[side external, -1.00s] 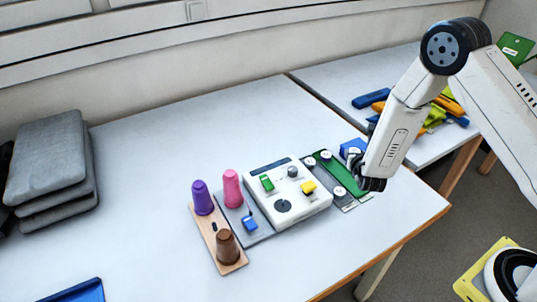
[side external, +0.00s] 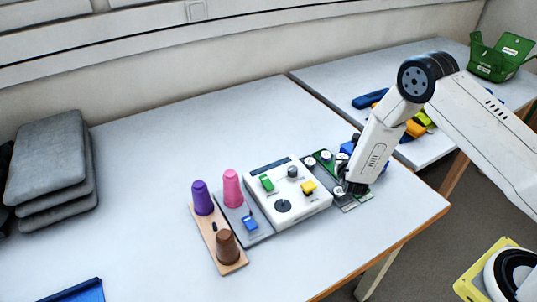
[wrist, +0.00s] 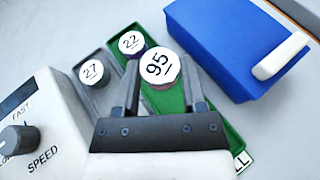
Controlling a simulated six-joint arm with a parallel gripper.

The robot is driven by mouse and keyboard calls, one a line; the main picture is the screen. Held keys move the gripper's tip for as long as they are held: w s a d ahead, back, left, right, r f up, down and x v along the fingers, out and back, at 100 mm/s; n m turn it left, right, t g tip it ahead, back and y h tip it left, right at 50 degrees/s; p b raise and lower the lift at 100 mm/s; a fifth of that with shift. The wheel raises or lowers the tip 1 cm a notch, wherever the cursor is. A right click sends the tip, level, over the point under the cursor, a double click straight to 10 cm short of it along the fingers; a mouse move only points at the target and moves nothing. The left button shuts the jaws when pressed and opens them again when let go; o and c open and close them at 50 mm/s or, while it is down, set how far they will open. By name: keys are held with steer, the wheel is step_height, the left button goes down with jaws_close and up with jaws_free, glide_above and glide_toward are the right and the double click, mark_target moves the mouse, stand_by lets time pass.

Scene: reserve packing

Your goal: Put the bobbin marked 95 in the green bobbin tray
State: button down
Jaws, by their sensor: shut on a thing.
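My gripper (side external: 353,187) is shut on the bobbin marked 95 (wrist: 160,67), which stands upright between its fingers in the wrist view. The bobbin's white top is clear; its lower part is mostly hidden. The held bobbin is over or in the green bobbin tray (wrist: 217,108); I cannot tell whether it touches the tray floor. A bobbin marked 22 (wrist: 131,43) stands at the tray's far end. In the side view my gripper covers the near part of the tray and hides the held bobbin.
A grey tray (wrist: 112,99) with a bobbin marked 27 (wrist: 92,72) lies left of the green tray. A white machine (side external: 290,195) is beside it. A blue box (wrist: 228,45) stands close on the right. Thread cones (side external: 202,198) stand farther left.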

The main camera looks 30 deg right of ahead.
steer(key=shift+f, duration=1.3)
steer(key=shift+s+f, duration=0.15)
steer(key=shift+f, duration=0.5)
steer(key=shift+c, duration=0.8)
jaws_free()
steer(key=shift+s+f, duration=0.1)
steer(key=shift+f, duration=0.05)
steer(key=shift+r, duration=0.7)
steer(key=v, duration=1.1)
steer(key=shift+s+a+r, duration=0.2)
steer(key=shift+a+r, duration=0.05)
steer(key=shift+r, duration=0.1)
